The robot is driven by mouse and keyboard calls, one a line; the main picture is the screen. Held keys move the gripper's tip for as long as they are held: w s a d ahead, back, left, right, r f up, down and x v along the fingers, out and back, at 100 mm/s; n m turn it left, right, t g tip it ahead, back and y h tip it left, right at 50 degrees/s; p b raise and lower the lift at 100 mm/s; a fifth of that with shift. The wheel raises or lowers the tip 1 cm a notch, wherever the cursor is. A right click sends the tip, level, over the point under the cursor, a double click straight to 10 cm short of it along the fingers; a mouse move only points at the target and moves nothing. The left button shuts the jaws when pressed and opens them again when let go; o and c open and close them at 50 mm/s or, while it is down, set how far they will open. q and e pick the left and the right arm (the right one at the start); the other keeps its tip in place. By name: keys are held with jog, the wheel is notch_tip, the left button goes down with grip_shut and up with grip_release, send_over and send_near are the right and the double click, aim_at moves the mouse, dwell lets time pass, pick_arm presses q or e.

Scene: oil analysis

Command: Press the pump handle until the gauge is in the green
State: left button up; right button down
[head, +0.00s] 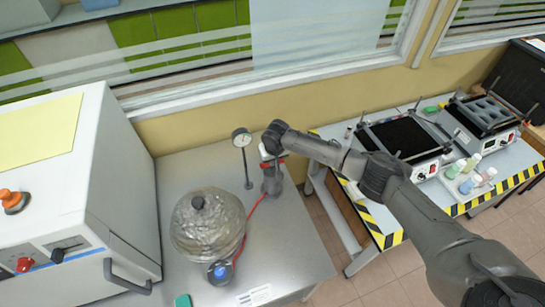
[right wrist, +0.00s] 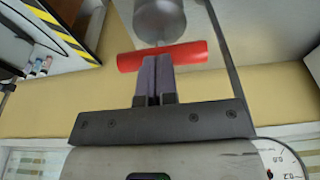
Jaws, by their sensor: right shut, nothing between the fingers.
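The hand pump (head: 272,183) stands on the grey bench, a grey cylinder with a red handle across its top. In the right wrist view the red handle (right wrist: 188,55) lies across the end of the grey pump body (right wrist: 160,18). My right gripper (right wrist: 155,62) is shut and empty, its fingertips overlapping the handle's middle; I cannot tell whether they touch. My left gripper is out of view.
A glass vessel (head: 208,225) with a dark knob stands in front of the pump, with a red hose (head: 250,222) beside it. A large white cabinet (head: 95,190) fills the left. Another table (head: 350,205) with lab devices and bottles stands to the right, beyond a gap.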

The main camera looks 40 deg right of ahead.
pick_arm(q)
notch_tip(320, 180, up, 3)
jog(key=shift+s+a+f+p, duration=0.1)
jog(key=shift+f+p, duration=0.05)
jog(key=shift+p, duration=0.65)
pick_arm(e)
notch_tip(320, 180, up, 12)
jog(key=s, duration=0.2)
jog(key=shift+s+a+r, duration=0.2)
jog(key=shift+a+r, duration=0.05)
jog(key=shift+a, duration=0.2)
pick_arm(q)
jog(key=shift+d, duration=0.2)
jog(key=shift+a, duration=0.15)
pick_arm(e)
jog(key=shift+n, duration=0.3)
